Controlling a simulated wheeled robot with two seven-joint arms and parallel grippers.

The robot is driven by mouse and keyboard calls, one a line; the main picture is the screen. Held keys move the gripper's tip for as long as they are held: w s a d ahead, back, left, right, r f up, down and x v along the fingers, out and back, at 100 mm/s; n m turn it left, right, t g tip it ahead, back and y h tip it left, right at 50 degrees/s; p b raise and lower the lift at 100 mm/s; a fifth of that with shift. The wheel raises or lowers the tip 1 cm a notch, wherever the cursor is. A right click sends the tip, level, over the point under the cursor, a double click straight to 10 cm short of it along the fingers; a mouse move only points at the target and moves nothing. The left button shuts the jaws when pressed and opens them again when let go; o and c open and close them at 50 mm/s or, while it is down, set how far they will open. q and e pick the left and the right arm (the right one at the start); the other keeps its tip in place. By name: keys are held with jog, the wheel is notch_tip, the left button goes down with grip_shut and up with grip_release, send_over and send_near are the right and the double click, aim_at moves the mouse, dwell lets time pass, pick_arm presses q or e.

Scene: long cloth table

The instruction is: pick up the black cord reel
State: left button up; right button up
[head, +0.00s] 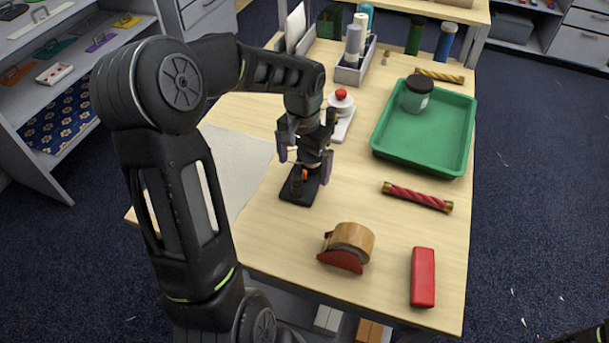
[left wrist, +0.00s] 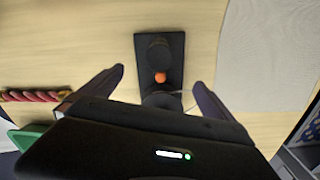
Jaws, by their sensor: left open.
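A black piece on a flat rectangular base (head: 298,191), with a dark round part and an orange spot, stands on the table under my left gripper (head: 305,166). It is the only thing that fits the black cord reel, though its upper part is mostly hidden by the gripper in the head view. In the left wrist view the reel (left wrist: 159,50) lies between the two spread fingers of my left gripper (left wrist: 158,77), partly covered by the wrist. The fingers point down beside it, open, with no clear contact. My right gripper is out of view.
Nearby are a white base with a red button (head: 341,98), a tape dispenser (head: 350,243), a red block (head: 423,277) and a red twisted rod (head: 417,197). A green tray (head: 455,140) holds a dark-lidded jar (head: 416,94). A pale sheet (head: 235,160) lies left.

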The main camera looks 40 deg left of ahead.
pick_arm(q)
notch_tip(320, 180, down, 4)
jog(key=shift+r+p, duration=0.2)
jog(key=shift+p, duration=0.1)
jog(key=shift+c, duration=0.3)
jog(key=c, duration=1.4)
jog(key=shift+c, duration=0.2)
notch_tip(320, 180, up, 10)
jog(key=shift+r+b, duration=0.1)
jog(key=shift+b, duration=0.7)
